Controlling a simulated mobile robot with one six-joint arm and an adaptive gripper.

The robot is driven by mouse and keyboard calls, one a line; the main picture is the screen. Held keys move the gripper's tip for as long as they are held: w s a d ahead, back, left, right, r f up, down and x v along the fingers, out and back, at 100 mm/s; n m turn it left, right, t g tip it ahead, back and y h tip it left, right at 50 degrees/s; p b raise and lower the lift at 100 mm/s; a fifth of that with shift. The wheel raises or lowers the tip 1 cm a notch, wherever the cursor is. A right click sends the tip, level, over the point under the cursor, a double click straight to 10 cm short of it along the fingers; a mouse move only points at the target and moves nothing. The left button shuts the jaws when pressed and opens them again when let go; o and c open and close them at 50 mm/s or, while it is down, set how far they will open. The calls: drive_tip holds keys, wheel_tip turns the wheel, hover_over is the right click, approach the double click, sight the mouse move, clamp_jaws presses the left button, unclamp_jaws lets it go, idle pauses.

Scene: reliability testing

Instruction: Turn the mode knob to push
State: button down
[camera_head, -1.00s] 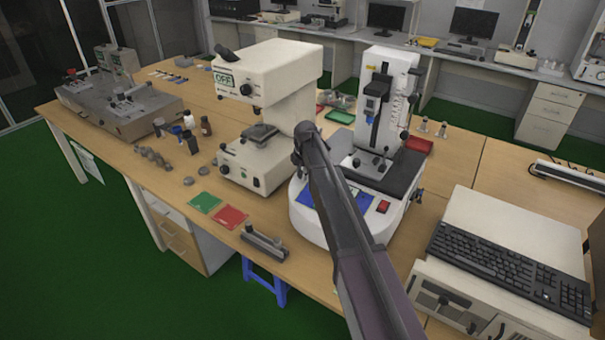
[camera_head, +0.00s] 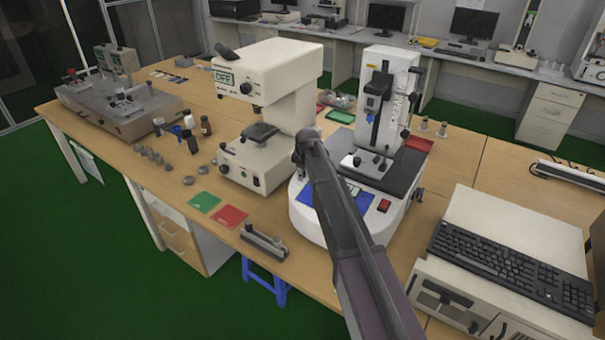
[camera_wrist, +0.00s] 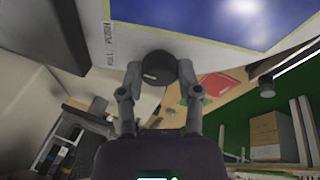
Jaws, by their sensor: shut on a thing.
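The mode knob (camera_wrist: 160,68) is a dark round knob on the white base of the test stand. In the wrist view it sits between the two grey fingertips of my gripper (camera_wrist: 158,78), which is shut on it. In the head view, the white test stand (camera_head: 389,93) stands on the bench, and my arm hides the knob and most of my gripper.
A white microscope-like instrument (camera_head: 262,70) stands close on the left of my arm. Green (camera_head: 204,202) and red (camera_head: 230,216) cards and a metal block (camera_head: 264,242) lie by the bench's front edge. A keyboard (camera_head: 508,262) rests on a computer case at right.

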drive_tip(key=shift+s+f+m+t, duration=0.1)
drive_tip(key=shift+s+m+t, duration=0.1)
drive_tip(key=shift+m, duration=0.45)
drive_tip(key=shift+s+m+t, duration=0.1)
drive_tip(key=shift+m+t, duration=0.1)
drive_tip(key=shift+m, duration=0.45)
drive_tip(key=shift+c, duration=2)
unclamp_jaws()
drive_tip(key=shift+o, duration=0.5)
drive_tip(key=shift+w, duration=0.15)
